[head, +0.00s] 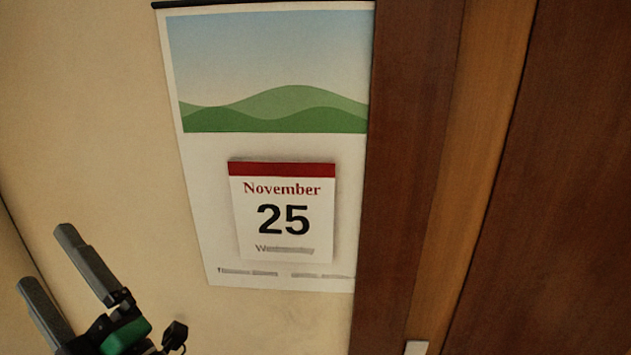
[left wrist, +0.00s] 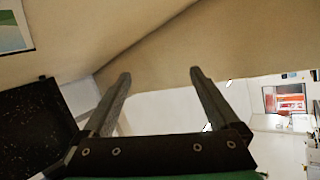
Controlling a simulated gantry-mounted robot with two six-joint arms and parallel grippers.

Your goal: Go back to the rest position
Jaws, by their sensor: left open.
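My left gripper (head: 45,258) is at the lower left of the head view, with its two grey fingers pointing up and to the left. It is open, with nothing between the fingers. In the left wrist view the left gripper (left wrist: 160,76) also shows both fingers spread apart and empty, in front of a plain wall. It is left of the wall calendar in the head view. My right gripper is not in view. No clay waterpot is in view.
A calendar (head: 285,210) reading November 25 hangs on the beige wall (head: 90,100). A brown wooden door or panel (head: 580,200) with a lighter frame strip (head: 475,180) is at the right. A red picture (left wrist: 285,100) shows far right in the left wrist view.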

